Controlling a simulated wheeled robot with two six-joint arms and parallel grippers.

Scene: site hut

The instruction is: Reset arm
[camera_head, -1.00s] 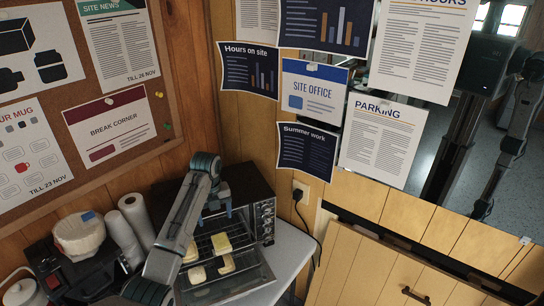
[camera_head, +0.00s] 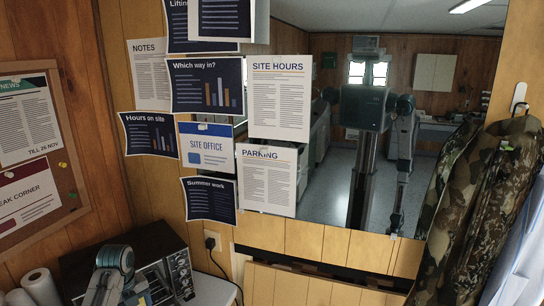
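My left arm comes in at the bottom left, in front of the dark toaster oven (camera_head: 165,262). Its grey and teal wrist shows, and part of my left gripper (camera_head: 143,297) is at the bottom edge of the picture. The fingers are mostly cut off, so I cannot tell whether they are open or shut. My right gripper is not seen directly. A mirror (camera_head: 345,140) reflects my head, column and a hanging arm, too small to read its gripper.
Paper rolls (camera_head: 40,287) stand left of the oven. A socket (camera_head: 212,241) with a plugged cord is on the wall right of it. Camouflage jackets (camera_head: 480,200) hang from a hook at the right. Posters (camera_head: 205,147) cover the wall and the mirror's left part.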

